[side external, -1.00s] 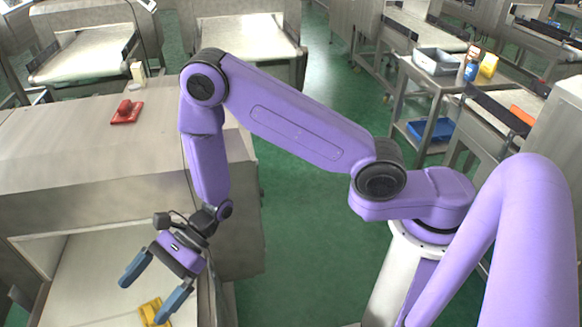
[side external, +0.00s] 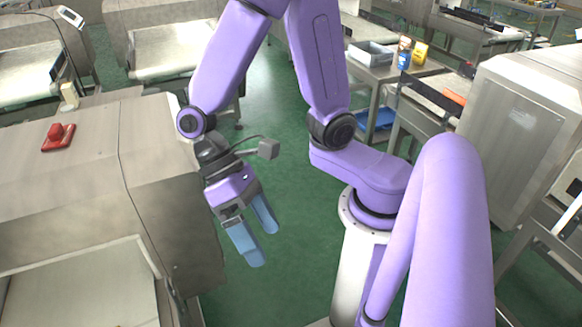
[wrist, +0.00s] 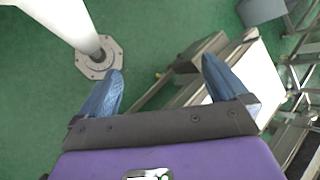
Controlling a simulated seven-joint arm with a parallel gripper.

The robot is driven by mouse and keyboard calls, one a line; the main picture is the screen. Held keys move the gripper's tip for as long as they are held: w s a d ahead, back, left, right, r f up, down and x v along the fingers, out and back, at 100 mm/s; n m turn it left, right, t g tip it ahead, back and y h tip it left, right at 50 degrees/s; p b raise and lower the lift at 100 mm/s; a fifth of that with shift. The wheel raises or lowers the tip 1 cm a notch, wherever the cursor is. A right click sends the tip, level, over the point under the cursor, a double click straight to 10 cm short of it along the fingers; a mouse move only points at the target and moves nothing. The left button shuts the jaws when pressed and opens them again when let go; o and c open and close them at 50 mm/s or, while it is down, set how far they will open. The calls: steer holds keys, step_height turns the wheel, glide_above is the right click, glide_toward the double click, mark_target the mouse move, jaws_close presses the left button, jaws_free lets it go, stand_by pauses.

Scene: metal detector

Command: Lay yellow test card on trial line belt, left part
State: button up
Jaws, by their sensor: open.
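My gripper (side external: 266,246) is open and empty, with its blue fingers pointing down over the green floor. It hangs to the right of the metal housing at the left. The wrist view also shows my gripper (wrist: 162,72) with the fingers apart and nothing between them. A pale belt (side external: 85,295) lies at the lower left, cut off by the picture edge. I cannot make out the yellow test card now. Which belt is the trial line I cannot tell.
A trolley at the back right holds a grey tray (side external: 371,54), a blue bottle (side external: 403,56) and a yellow item (side external: 420,52). Green floor (side external: 270,290) is free below my gripper.

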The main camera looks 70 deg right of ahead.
steer(key=d+r+n+t+h, duration=0.2)
steer(key=d+n+t, duration=0.5)
steer(key=d, duration=0.6)
steer(key=shift+s+d+r+n, duration=0.25)
steer(key=shift+s+r+n, duration=0.2)
steer(key=shift+n, duration=0.45)
